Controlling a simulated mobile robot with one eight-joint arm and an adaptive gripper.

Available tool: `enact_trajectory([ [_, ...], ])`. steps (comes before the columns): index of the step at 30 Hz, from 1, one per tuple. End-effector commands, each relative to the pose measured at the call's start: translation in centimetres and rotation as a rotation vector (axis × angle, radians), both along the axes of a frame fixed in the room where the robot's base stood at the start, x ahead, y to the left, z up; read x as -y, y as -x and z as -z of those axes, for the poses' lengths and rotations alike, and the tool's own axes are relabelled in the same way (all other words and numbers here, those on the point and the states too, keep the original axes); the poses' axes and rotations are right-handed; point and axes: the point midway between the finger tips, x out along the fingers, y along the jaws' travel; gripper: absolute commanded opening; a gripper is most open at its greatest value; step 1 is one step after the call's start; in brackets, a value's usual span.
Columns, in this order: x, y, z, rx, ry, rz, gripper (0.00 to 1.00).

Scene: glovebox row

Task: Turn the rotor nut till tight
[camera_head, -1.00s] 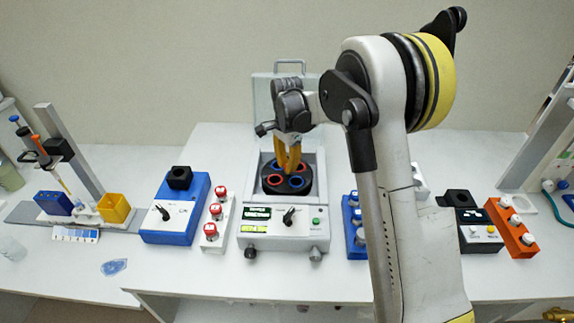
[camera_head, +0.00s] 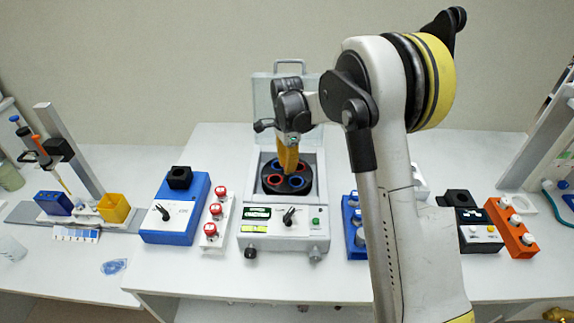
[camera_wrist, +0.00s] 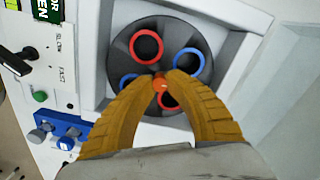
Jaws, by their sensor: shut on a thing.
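The rotor nut (camera_wrist: 161,84) is a small orange-red knob at the centre of the black rotor (camera_wrist: 196,42). The rotor has red-ringed and blue-ringed holes and sits in the open centrifuge (camera_head: 256,220). My gripper (camera_wrist: 160,79) points down at the rotor's centre, its two yellow fingers shut on the nut from both sides. In the head view my gripper (camera_head: 288,168) stands over the rotor (camera_head: 299,183), and its fingers hide the nut. The fingers also cover part of the lower holes in the wrist view.
The raised clear lid (camera_head: 262,98) stands behind the rotor. The bench in front of the orange rack (camera_head: 512,228) is clear.

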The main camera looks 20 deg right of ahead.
Motion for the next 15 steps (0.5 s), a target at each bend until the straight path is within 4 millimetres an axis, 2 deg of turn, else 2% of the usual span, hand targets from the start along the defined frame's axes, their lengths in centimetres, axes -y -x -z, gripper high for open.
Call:
enact_trajectory([
  [15,-0.05,0.01,0.01,0.000,-0.001,0.072,0.00],
])
